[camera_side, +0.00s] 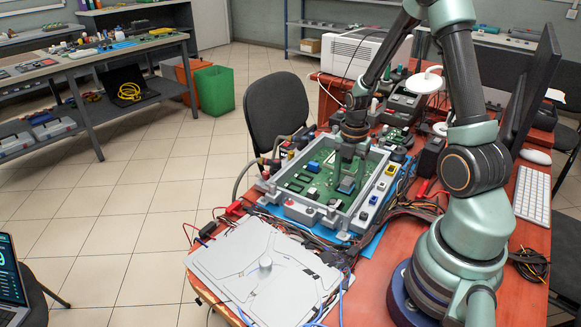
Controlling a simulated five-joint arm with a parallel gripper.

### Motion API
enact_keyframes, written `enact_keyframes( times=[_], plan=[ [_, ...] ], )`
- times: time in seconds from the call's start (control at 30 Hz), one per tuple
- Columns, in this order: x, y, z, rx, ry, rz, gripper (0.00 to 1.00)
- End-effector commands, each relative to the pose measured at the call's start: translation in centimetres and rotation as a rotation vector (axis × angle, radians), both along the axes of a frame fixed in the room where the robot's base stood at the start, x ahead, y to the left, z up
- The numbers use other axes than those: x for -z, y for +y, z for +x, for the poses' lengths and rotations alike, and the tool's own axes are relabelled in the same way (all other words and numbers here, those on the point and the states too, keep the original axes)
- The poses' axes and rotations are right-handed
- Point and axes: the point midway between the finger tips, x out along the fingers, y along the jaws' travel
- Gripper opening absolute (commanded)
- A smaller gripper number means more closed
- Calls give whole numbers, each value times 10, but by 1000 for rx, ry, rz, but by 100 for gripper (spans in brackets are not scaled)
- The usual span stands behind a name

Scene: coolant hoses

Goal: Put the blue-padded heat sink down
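My gripper (350,172) points down over the green circuit board (300,183) inside a grey open-topped housing (290,207). A small grey-blue block (346,186), which looks like the heat sink, is at the fingertips, low over the board. The view is too small to show whether the fingers grip it, or whether it touches the board. No blue pad can be made out clearly. A brighter blue part (313,166) sits on the left of the board.
The housing walls stand around the board, with cables and connectors along its sides. A flat grey panel (262,268) lies in front on the red table. A monitor (530,92) and a keyboard (532,194) are at the right. A black chair (277,112) stands behind.

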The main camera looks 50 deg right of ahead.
Motion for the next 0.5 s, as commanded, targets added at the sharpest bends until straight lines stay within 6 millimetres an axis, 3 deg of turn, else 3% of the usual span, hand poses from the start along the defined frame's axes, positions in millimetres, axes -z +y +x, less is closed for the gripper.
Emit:
enact_keyframes(
  times=[0.27, 0.5],
  plan=[
    [-5, 0, 0, 0, -2, -2, 61],
    [-41, -1, 1, 0, -5, -3, 61]
  ],
)
